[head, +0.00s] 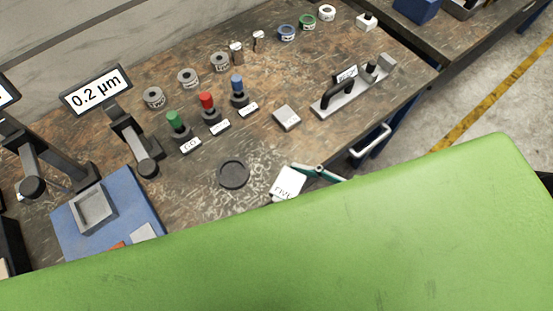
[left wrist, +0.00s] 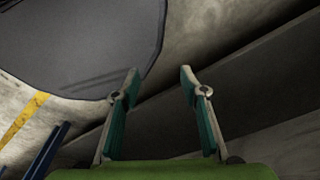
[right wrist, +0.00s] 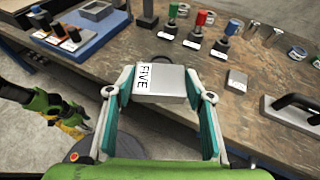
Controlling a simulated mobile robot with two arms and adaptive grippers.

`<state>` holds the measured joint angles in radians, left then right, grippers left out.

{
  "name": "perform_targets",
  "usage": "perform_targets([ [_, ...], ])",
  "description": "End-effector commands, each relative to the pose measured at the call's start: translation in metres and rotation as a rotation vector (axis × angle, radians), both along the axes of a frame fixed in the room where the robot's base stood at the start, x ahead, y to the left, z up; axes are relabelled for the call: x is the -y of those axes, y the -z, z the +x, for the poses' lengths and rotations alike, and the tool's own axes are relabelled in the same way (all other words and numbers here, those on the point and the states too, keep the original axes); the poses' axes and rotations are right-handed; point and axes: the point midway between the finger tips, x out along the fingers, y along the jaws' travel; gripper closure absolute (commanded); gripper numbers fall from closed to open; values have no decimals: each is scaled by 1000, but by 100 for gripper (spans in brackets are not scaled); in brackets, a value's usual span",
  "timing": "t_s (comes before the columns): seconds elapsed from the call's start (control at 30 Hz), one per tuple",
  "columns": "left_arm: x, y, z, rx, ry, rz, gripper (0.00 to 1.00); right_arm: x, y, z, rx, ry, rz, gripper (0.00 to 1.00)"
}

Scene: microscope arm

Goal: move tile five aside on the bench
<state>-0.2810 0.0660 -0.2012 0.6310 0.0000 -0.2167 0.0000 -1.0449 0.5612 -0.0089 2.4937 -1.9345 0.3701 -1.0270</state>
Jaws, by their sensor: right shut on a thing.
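Tile five is a light grey block with a white label reading FIVE (right wrist: 166,82). It also shows in the head view (head: 288,182), near the bench's front edge. My right gripper (right wrist: 159,92) is shut on the tile, one finger on each side. In the head view, my green arm hides most of that gripper (head: 312,172). I cannot tell whether the tile touches the bench (head: 330,140). My left gripper (left wrist: 160,85) is open and empty in the left wrist view, and hidden in the head view.
A round dark dish (head: 234,174) lies left of the tile. A small grey block (head: 286,118) and a plate with a black handle (head: 345,95) lie behind and right. Red, green and blue-topped pieces (head: 207,105) stand further back. A blue mat (head: 120,190) holds a grey tray (head: 92,210).

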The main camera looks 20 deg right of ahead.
Motion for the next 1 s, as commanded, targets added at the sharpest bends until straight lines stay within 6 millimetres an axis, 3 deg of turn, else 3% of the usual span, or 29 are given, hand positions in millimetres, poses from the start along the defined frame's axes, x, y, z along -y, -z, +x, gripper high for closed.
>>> perform_targets([
  [0.13,-12,1,-21,-29,4,15,60,-3,-2,-11,6,25,0,92],
  [0.27,-17,11,-34,-49,5,23,60,-3,4,-3,14,31,-2,92],
  [0.63,-17,59,-25,-36,4,21,60,5,34,58,16,31,-2,92],
  [0.77,-14,46,-17,-25,3,17,60,7,35,79,12,30,-3,92],
  [1.0,-11,49,-17,-24,2,14,60,11,78,111,7,30,-3,92],
])
